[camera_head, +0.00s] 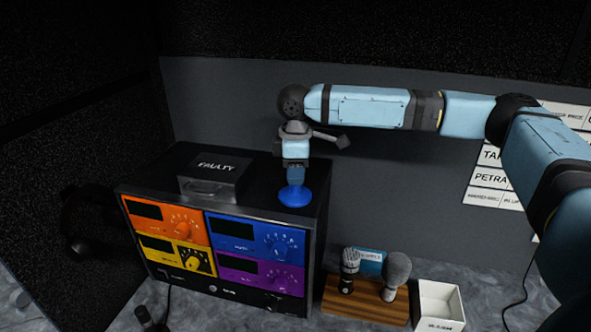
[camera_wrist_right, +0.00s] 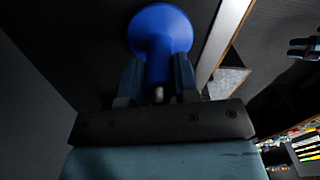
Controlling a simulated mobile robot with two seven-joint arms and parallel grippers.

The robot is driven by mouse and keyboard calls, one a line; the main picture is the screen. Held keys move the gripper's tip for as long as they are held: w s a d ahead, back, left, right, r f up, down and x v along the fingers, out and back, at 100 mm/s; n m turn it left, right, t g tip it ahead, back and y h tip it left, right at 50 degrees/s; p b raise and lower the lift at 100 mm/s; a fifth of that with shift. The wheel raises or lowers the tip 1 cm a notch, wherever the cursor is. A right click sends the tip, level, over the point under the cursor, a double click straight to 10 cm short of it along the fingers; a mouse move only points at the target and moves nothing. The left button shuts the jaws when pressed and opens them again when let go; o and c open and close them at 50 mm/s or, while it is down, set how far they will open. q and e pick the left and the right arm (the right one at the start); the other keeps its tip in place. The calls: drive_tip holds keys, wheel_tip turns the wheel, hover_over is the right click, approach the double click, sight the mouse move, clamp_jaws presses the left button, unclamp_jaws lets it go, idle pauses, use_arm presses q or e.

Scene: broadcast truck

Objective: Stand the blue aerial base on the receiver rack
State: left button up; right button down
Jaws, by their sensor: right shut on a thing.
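The blue aerial base (camera_head: 295,193) is a round foot with a narrower stem. It is upright at the right end of the black top of the receiver rack (camera_head: 255,203). My right gripper (camera_head: 296,176) points down from above and is shut on its stem. In the right wrist view the blue aerial base (camera_wrist_right: 160,32) shows between the two fingers (camera_wrist_right: 158,82). I cannot tell whether the foot touches the rack top. The rack front has orange, blue, yellow and purple panels. My left gripper is not in view.
A dark box marked FAULTY (camera_head: 211,172) sits on the rack top, left of the aerial base. A wooden stand (camera_head: 365,303) with microphones and a white box (camera_head: 440,304) are on the counter at right. Headphones (camera_head: 90,225) hang at left.

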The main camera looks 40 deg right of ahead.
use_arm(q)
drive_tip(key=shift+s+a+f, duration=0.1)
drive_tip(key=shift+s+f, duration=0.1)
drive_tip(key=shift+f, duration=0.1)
use_arm(e)
drive_tip(key=shift+f, duration=0.1)
drive_tip(key=c, duration=0.9)
unclamp_jaws()
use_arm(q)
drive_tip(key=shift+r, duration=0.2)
use_arm(e)
drive_tip(key=shift+o, duration=0.2)
wheel_tip(320, 180, up, 12)
drive_tip(key=shift+a+f+b, duration=0.1)
drive_tip(key=shift+f+b, duration=0.1)
drive_tip(key=shift+b, duration=0.75)
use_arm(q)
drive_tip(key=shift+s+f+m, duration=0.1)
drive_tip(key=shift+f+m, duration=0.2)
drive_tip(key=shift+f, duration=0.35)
use_arm(e)
drive_tip(key=shift+r, duration=0.3)
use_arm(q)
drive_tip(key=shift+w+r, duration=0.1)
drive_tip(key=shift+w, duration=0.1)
